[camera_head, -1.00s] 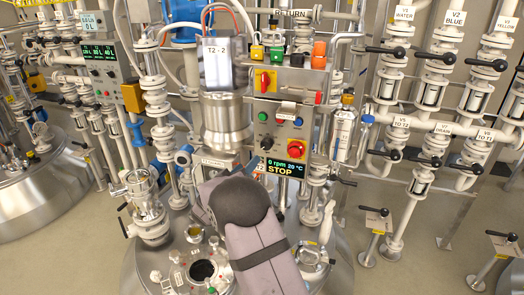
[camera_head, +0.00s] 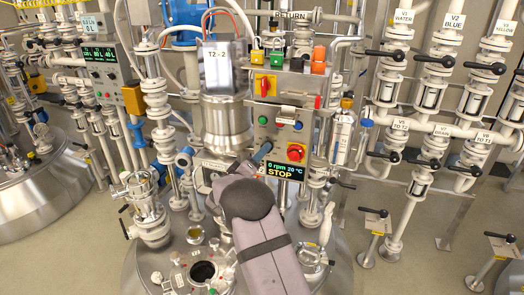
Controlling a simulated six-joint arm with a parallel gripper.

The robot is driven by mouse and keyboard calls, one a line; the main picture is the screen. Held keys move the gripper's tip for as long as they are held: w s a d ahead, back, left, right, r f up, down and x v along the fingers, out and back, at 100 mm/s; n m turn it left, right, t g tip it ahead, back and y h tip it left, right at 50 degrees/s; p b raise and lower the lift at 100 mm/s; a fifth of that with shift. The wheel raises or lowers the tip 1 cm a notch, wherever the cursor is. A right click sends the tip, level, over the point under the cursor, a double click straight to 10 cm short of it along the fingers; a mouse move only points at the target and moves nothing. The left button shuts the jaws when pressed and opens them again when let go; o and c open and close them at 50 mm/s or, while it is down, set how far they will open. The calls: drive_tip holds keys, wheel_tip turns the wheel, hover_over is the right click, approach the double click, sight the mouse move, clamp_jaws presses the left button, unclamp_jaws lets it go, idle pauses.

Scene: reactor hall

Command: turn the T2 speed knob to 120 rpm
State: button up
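The T2 control panel (camera_head: 312,112) stands at the centre, beside the steel motor marked T2-2 (camera_head: 214,68). Its display (camera_head: 285,171) reads 0 rpm, 20 °C and STOP.
A red stop button on yellow (camera_head: 296,152) sits just right of my gripper. A bottle (camera_head: 343,135) hangs right. The vessel lid (camera_head: 150,262) lies below.

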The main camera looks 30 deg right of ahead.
drive_tip(key=shift+x, duration=1.1)
drive_tip(key=shift+c, duration=0.4)
drive_tip(key=c, duration=1)
drive_tip(key=shift+o, duration=0.2)
drive_tip(key=shift+m, duration=0.3)
